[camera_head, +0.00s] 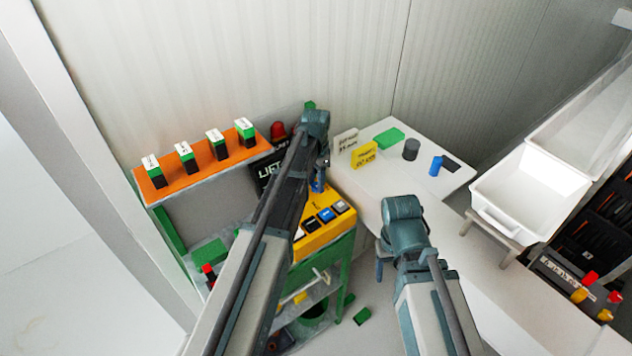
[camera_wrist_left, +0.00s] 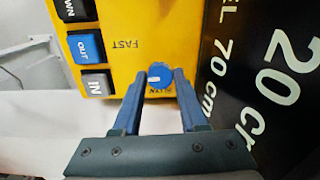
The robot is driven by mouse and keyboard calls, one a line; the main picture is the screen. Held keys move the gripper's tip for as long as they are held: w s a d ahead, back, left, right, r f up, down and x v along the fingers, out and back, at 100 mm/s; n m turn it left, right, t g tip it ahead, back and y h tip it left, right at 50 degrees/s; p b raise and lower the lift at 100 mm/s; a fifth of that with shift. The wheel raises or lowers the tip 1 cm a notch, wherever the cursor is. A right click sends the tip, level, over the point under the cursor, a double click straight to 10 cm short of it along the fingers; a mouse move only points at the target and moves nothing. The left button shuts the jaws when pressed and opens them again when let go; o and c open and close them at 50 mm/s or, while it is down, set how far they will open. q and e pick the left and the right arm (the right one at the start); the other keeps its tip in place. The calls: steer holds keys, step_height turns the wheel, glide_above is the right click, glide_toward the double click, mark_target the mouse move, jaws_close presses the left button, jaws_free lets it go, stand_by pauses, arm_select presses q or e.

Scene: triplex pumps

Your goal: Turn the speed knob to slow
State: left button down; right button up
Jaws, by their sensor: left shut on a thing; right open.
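The speed knob (camera_wrist_left: 160,75) is a small round blue knob with a white mark, on the yellow control panel (camera_wrist_left: 140,15). My left gripper (camera_wrist_left: 160,80) is shut on it, one blue finger on each side. The white mark is on the knob's left part in the left wrist view. The word FAST is printed to the left of the knob; other lettering just below it is partly covered by the fingers. In the head view my left gripper (camera_head: 318,185) is at the panel's upper part and my arm hides the knob. My right gripper (camera_head: 380,268) is open, mostly hidden behind its wrist.
Panel buttons (camera_head: 325,214) lie beside the knob. An orange shelf (camera_head: 180,184) holds several green-topped blocks. A white table (camera_head: 385,168) carries small items; a white bin (camera_head: 525,190) stands right.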

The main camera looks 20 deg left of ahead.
arm_select(q)
steer(key=n, duration=0.8)
steer(key=shift+n, duration=0.4)
steer(key=n, duration=0.4)
steer(key=shift+n, duration=2.1)
steer(key=shift+c, duration=2.2)
jaws_free()
steer(key=shift+r, duration=0.1)
